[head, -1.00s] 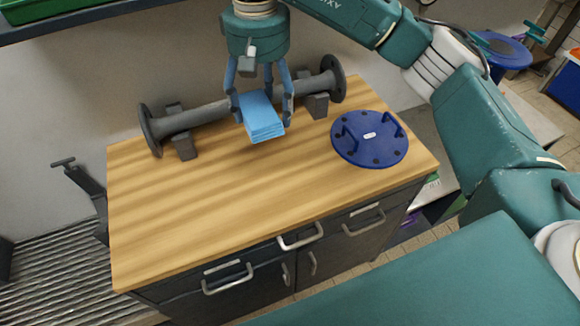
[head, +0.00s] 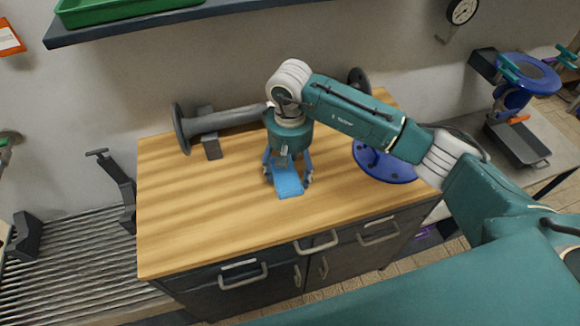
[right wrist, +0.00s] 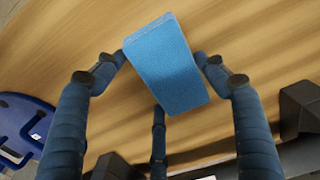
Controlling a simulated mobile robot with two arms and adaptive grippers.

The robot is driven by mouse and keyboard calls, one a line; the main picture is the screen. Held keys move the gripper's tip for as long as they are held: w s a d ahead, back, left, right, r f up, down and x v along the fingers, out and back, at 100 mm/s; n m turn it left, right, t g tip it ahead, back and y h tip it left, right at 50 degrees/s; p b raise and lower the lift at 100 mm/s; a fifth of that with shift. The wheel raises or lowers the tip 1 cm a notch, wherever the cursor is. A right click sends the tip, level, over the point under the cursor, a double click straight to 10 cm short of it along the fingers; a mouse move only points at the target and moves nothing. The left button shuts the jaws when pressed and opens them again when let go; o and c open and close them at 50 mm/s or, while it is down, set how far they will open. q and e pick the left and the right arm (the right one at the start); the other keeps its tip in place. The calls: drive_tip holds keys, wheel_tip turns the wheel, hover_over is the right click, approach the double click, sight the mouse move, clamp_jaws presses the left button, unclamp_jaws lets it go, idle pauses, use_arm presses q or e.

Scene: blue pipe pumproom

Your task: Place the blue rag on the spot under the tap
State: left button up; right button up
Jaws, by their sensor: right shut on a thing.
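The blue rag (head: 289,184) is a folded, light blue pad. My right gripper (head: 289,178) is shut on it and holds it over the wooden worktop. In the right wrist view the rag (right wrist: 170,65) sits between the dark blue fingers, tilted. A blue round fitting with green handles (head: 527,75) stands at the far right, with a shallow grey tray (head: 522,147) below it. I cannot tell for sure whether this fitting is the tap. My left gripper is not in view.
A grey flanged pipe (head: 232,117) lies on blocks at the back of the worktop (head: 200,225). A dark blue round cover (head: 385,165) lies at its right, partly behind my right arm. A slatted grey surface (head: 75,235) is at the left. The front left worktop is clear.

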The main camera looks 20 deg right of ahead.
drive_tip(key=shift+f, duration=0.2)
drive_tip(key=shift+f+b, duration=0.2)
drive_tip(key=shift+b, duration=0.1)
drive_tip(key=o, duration=1.3)
drive_tip(key=shift+r, duration=0.1)
drive_tip(key=shift+c, duration=0.2)
